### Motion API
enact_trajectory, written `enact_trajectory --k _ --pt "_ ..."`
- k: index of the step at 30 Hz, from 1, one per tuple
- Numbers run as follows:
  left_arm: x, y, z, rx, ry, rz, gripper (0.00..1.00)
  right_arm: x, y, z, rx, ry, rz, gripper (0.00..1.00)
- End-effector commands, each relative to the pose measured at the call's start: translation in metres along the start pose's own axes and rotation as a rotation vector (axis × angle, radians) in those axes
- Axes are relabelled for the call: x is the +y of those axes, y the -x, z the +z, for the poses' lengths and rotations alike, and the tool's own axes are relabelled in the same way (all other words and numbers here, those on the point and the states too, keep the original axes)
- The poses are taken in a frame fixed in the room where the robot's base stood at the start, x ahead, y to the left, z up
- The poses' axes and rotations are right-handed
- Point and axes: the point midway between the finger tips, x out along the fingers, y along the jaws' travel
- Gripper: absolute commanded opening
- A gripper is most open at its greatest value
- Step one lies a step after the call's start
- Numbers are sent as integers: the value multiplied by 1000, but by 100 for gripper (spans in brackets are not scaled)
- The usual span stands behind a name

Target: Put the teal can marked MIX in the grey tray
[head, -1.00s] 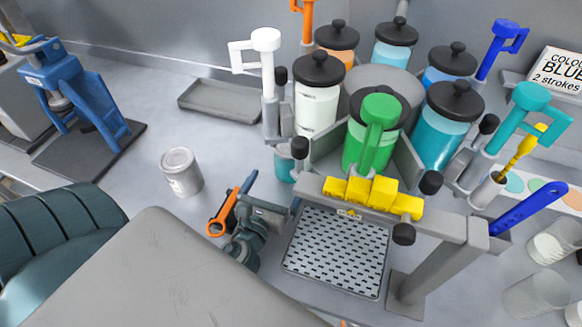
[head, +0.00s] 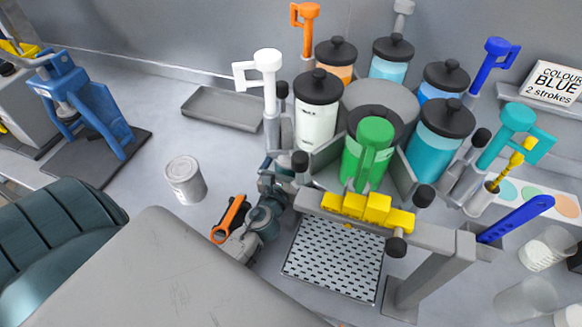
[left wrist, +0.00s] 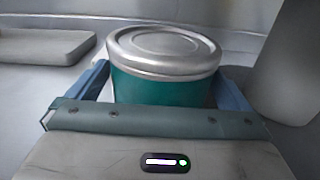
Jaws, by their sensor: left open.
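A teal can (left wrist: 162,88) with a silver lid stands upright in the left wrist view. No MIX marking shows on the side I see. My left gripper (left wrist: 165,95) is open, with one blue finger on each side of the can; I cannot tell whether they touch it. In the head view my left gripper (head: 277,178) is beside the left foot of the dispenser and hides the can. The empty grey tray (head: 222,107) lies further back, left of the dispenser. Its edge also shows in the left wrist view (left wrist: 45,46). My right gripper is not in view.
A plain silver-grey can (head: 186,180) stands left of my gripper. The dispenser, with several lidded jars (head: 317,105) and coloured levers, rises close on the right. A blue press (head: 85,105) stands at the far left. The table around the tray is clear.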

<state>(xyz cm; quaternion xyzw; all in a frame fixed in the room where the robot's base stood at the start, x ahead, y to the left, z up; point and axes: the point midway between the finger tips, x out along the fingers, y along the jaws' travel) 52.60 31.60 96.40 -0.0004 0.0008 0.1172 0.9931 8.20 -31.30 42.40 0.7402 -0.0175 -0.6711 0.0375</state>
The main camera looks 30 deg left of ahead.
Motion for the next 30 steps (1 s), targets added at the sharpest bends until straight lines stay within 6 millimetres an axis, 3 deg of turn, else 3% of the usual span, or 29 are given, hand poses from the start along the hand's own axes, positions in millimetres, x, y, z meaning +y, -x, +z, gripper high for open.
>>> enact_trajectory --k 5,15,23,30 --pt "0 0 -1 0 0 0 100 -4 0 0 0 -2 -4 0" --pt "0 0 1 -2 0 0 35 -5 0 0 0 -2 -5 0" --pt "0 0 1 -1 0 -1 35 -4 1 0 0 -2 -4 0" --pt "4 -6 13 -2 -2 -3 35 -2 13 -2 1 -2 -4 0"
